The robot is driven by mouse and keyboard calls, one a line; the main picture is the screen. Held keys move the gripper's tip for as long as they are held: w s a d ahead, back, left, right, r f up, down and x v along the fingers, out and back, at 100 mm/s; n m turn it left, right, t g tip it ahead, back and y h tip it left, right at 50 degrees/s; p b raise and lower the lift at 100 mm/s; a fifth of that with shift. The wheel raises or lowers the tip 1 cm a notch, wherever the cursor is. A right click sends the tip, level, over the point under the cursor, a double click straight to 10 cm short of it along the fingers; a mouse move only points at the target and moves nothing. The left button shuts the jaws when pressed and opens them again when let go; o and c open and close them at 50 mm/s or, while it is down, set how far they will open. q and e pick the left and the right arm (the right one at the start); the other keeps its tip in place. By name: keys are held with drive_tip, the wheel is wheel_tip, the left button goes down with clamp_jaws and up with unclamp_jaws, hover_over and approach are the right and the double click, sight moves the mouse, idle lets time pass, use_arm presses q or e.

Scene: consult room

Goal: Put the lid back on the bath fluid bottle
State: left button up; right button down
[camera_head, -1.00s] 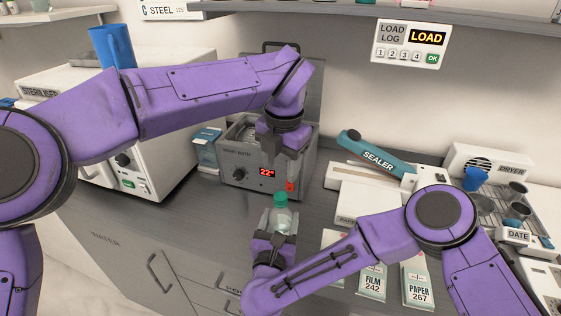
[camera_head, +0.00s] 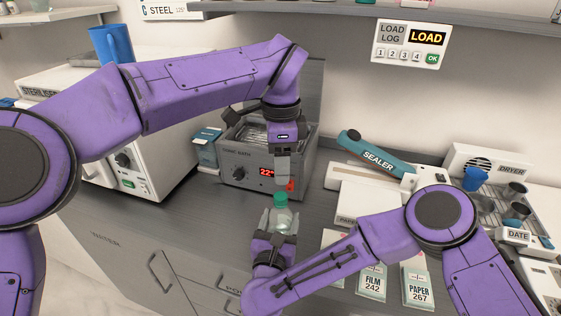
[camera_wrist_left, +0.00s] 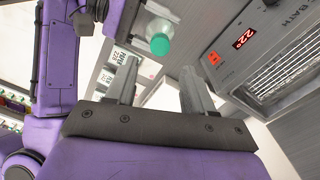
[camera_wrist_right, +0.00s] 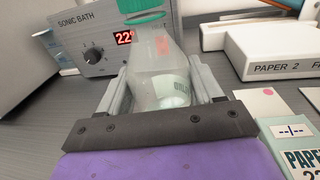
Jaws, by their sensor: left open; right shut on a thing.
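The bath fluid bottle (camera_head: 281,219) is clear and stands upright in my right gripper (camera_head: 279,225), which is shut around its body. A green lid (camera_head: 280,198) sits on top of the bottle; I cannot tell how firmly it is seated. The lid shows from above in the left wrist view (camera_wrist_left: 160,44) and at the top edge of the right wrist view (camera_wrist_right: 142,17). My left gripper (camera_head: 283,178) is open and empty, pointing down just above the lid and apart from it. Its two fingers (camera_wrist_left: 155,88) show in its wrist view.
The sonic bath (camera_head: 240,174), reading 22°, stands just behind the bottle. A white steriliser (camera_head: 150,150) is at left. The sealer (camera_head: 375,155), paper boxes and the dryer (camera_head: 492,165) crowd the right. Bare grey counter (camera_head: 215,212) lies left of the bottle.

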sight(280, 195)
use_arm(q)
wheel_tip(280, 195, down, 8)
idle(0.6)
